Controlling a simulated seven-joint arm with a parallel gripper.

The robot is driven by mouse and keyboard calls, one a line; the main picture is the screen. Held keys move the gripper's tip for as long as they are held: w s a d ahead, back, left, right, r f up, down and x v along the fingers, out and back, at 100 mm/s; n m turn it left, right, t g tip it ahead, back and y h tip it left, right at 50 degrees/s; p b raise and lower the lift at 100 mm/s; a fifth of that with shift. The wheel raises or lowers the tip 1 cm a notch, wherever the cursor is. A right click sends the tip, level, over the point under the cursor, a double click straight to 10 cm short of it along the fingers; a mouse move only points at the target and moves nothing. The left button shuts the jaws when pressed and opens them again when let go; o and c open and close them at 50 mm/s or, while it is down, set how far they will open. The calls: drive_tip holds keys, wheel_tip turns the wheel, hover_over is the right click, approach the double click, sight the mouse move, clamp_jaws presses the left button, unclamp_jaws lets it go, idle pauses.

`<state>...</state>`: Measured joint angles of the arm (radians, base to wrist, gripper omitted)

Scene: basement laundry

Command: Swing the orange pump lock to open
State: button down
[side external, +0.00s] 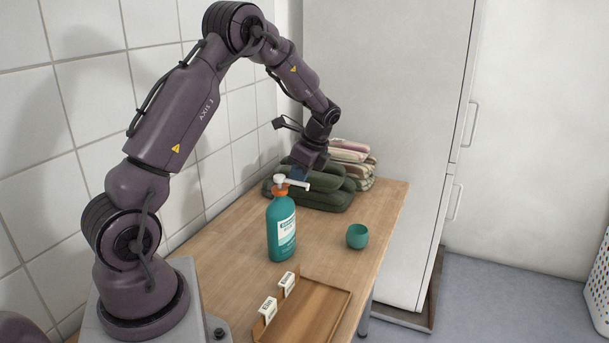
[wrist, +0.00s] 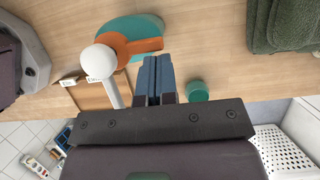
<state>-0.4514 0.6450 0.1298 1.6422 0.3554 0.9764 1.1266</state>
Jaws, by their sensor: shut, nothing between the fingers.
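A teal bottle (side external: 281,230) with a white label stands upright on the wooden table. Its orange lock (side external: 280,191) sits at the neck, under the white pump head (side external: 280,179), whose spout points right. In the wrist view, the orange lock's tab (wrist: 145,45) sticks out to the right from under the pump head (wrist: 98,61). My gripper (wrist: 158,60) is shut and empty, its blue fingertips close to the tab's end; I cannot tell whether they touch.
A teal cup (side external: 357,236) stands right of the bottle. Folded dark green towels (side external: 320,198) lie behind, with lighter cloths (side external: 352,158) beyond. A wooden tray (side external: 318,313) with two small white cards (side external: 268,309) at its edge is in front. A tiled wall is at left.

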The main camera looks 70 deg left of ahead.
drive_tip(key=shift+s+a+n+h, duration=0.1)
drive_tip(key=shift+a+n+h, duration=0.25)
drive_tip(key=shift+n, duration=0.55)
drive_tip(key=s+a+n+h, duration=0.1)
drive_tip(key=n, duration=0.2)
drive_tip(key=s+a+n+h, duration=0.1)
drive_tip(key=n, duration=0.3)
drive_tip(key=s+a+n+g+h, duration=0.1)
drive_tip(key=n, duration=0.2)
drive_tip(key=shift+s+n+h, duration=0.3)
drive_tip(key=shift+h, duration=0.05)
drive_tip(key=shift+w+d, duration=0.2)
drive_tip(key=shift+d, duration=0.55)
drive_tip(key=shift+w, duration=0.1)
